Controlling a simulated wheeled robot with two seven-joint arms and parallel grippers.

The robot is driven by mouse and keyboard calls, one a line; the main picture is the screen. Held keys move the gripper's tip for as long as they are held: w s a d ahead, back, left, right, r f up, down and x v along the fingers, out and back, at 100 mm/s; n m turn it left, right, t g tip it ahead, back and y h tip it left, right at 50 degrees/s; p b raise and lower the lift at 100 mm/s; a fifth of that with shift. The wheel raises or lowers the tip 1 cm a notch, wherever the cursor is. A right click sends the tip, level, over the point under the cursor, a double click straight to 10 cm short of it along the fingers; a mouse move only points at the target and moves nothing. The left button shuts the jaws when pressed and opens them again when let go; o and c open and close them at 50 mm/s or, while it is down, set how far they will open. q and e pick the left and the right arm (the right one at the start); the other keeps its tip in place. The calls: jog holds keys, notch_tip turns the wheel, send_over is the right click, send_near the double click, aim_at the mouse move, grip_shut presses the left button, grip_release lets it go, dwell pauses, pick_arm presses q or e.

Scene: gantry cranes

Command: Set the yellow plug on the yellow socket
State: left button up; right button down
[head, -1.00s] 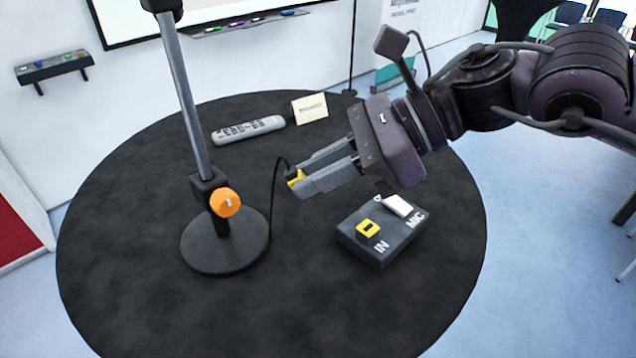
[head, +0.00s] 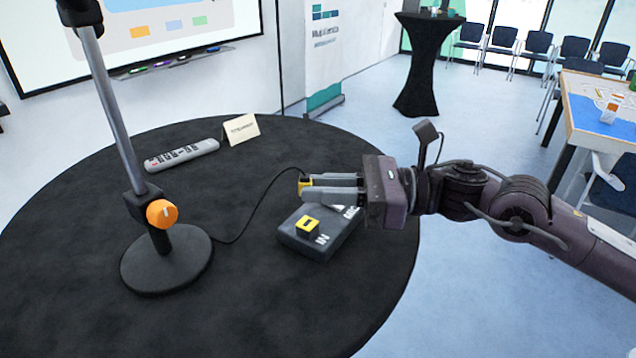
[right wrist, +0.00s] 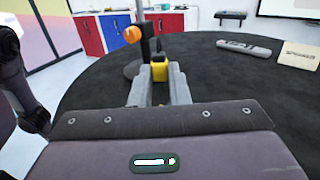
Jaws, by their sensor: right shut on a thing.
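The yellow plug (head: 304,185), with a black cable trailing to the stand, is held between the fingertips of my right gripper (head: 312,187). It also shows in the right wrist view (right wrist: 160,70) between the two grey fingers. The yellow socket (head: 307,227) sits on top of a dark box marked IN and MIC (head: 305,247). The plug is above the box and apart from the socket, slightly farther back in the head view. The gripper partly hides the box's white socket beside the MIC lettering. My left gripper is not in view.
A stand with a round base (head: 166,262), a slanted pole and an orange knob (head: 162,213) is left of the box. The black round table (head: 250,310) is clear in front.

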aim_at(324, 233)
jog(key=shift+f+p, duration=0.3)
jog(key=shift+f, duration=1.15)
jog(key=f+b, duration=0.1)
jog(key=b, duration=0.2)
jog(key=shift+f, duration=0.4)
jog(key=shift+r, duration=0.1)
jog(key=shift+b, duration=0.75)
jog(key=shift+f+b, duration=0.35)
jog(key=shift+b, duration=1.35)
dwell(1.4)
jog(key=c, duration=1.3)
grip_release()
jog(key=shift+o, duration=0.2)
